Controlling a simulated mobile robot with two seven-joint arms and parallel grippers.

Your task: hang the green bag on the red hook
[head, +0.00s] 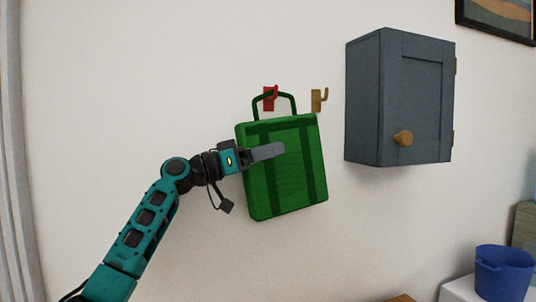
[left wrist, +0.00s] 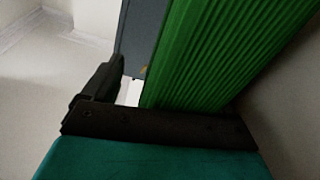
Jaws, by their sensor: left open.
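The green bag (head: 287,190) is against the white wall, slightly tilted, with its dark green handle loop standing up at the top. The red hook (head: 270,98) is on the wall, and the handle passes at the hook. I cannot tell for sure whether the loop sits over the hook's tip. My left gripper (head: 275,152) is open, with a grey finger in front of the bag's upper middle. In the left wrist view the bag's ribbed green side (left wrist: 215,50) fills the space beside a dark finger (left wrist: 100,82). My right gripper is not in view.
A brass hook (head: 318,100) is just right of the red one. A grey-blue wall cabinet (head: 400,95) with a wooden knob juts out further right. A blue bucket (head: 503,275) stands on a white surface at lower right. The wall left of the bag is bare.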

